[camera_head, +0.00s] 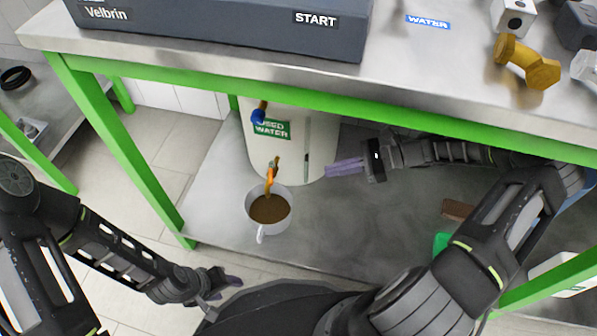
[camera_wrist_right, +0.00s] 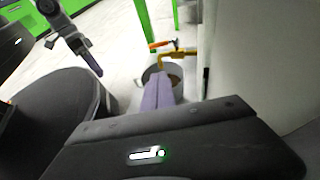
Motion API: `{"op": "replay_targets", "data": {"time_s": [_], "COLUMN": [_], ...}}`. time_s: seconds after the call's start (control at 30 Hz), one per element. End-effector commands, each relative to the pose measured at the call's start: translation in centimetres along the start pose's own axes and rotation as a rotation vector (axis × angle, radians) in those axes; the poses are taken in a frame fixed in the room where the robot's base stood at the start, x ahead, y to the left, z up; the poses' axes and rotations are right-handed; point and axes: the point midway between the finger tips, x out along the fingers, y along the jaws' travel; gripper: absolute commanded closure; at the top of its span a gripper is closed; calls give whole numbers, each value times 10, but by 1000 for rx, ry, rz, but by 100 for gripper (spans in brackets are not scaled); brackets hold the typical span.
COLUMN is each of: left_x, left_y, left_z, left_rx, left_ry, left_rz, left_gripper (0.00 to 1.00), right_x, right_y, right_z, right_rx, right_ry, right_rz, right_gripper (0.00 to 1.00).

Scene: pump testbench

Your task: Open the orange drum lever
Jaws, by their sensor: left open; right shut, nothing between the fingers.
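The white drum (camera_head: 292,148) labelled "USED WATER" stands on the lower shelf. Its tap with the orange lever (camera_head: 272,170) is low on the front; the lever also shows in the right wrist view (camera_wrist_right: 160,44). A white mug (camera_head: 252,212) holding brown liquid stands below the tap. An orange-brown strip runs from the tap towards the mug; I cannot tell whether it is liquid. My right gripper (camera_head: 330,169) is shut and empty, right of the lever and apart from it in the head view. My left gripper (camera_head: 225,284) is open and empty at the lower left, away from the drum.
The steel tabletop (camera_head: 440,75) with its green front beam (camera_head: 330,108) lies above the shelf. A blue-handled part (camera_head: 260,112) sits higher on the drum. A green item (camera_head: 441,244) and a brown block (camera_head: 457,209) lie right on the shelf. Bare shelf (camera_head: 340,225) lies right of the mug.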

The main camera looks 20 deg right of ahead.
Motion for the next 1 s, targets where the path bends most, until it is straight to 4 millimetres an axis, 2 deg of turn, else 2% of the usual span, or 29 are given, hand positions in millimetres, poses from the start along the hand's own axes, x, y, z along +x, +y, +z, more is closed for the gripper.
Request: {"op": "replay_targets", "data": {"time_s": [0.27,0.63,0.7,0.83,1.0], "left_x": [11,39,44,50,52], "left_y": [-3,-12,-13,-15,-16], "left_z": [-1,-4,-4,-6,-6], "left_rx": [-1,-2,-2,-3,-3], "left_ry": [5,18,21,26,28], "left_rz": [0,0,0,0,0], "left_gripper": [48,48,48,48,48], "right_x": [27,101,111,125,132], "right_y": [1,1,1,0,0], "right_z": [-2,-3,3,13,20], "right_rx": [-1,-2,-3,-2,0], "right_ry": [-2,-3,-2,-1,0], "right_rz": [3,3,4,1,-1], "right_gripper": [100,100,100,100,100]}}
